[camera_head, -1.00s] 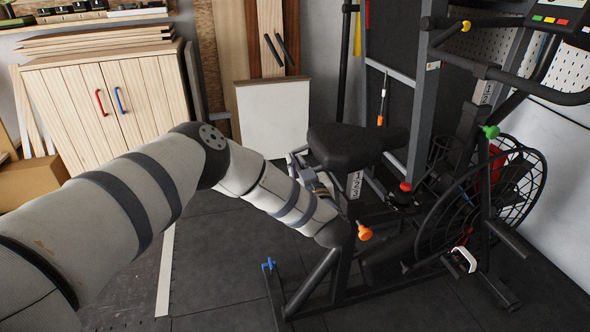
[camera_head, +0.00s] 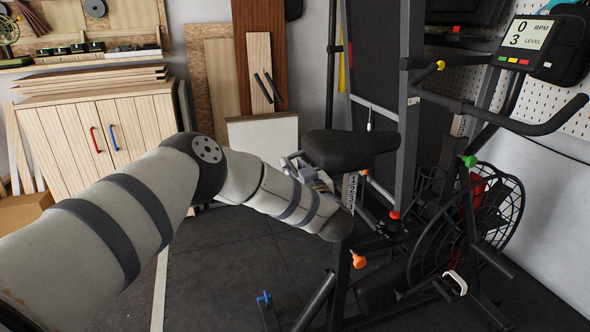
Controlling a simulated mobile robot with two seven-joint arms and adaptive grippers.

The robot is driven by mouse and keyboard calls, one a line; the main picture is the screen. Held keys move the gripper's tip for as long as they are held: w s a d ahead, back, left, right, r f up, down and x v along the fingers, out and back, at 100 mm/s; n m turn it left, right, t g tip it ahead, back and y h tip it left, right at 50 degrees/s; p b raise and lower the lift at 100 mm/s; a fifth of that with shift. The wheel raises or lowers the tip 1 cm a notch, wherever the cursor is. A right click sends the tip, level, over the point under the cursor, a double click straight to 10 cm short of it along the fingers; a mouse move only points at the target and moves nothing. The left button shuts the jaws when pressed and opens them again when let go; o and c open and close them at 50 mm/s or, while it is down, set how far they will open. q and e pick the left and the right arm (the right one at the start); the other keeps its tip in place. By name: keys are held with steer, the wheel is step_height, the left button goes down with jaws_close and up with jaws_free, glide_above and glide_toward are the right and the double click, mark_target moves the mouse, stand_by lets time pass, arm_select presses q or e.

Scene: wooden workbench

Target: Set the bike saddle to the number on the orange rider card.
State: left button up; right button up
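My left forearm covers part of the post's lower left side. An orange knob (camera_head: 358,260) is on the frame below my wrist. I see no orange rider card. My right gripper is out of view.
The bike's console (camera_head: 527,34) reads 0 RPM and 3 LEVEL. The fan wheel (camera_head: 500,215), a green knob (camera_head: 469,160) and a red knob (camera_head: 394,215) are to the right. A wooden cabinet (camera_head: 75,145) stands at the left.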

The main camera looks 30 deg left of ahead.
arm_select(q)
steer(key=shift+s+a+r, duration=0.3)
steer(key=shift+r, duration=0.05)
steer(key=shift+d+f, duration=0.2)
steer(key=v, duration=1.1)
steer(key=shift+s+d, duration=0.25)
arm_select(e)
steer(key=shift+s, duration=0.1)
arm_select(q)
steer(key=shift+r, duration=0.1)
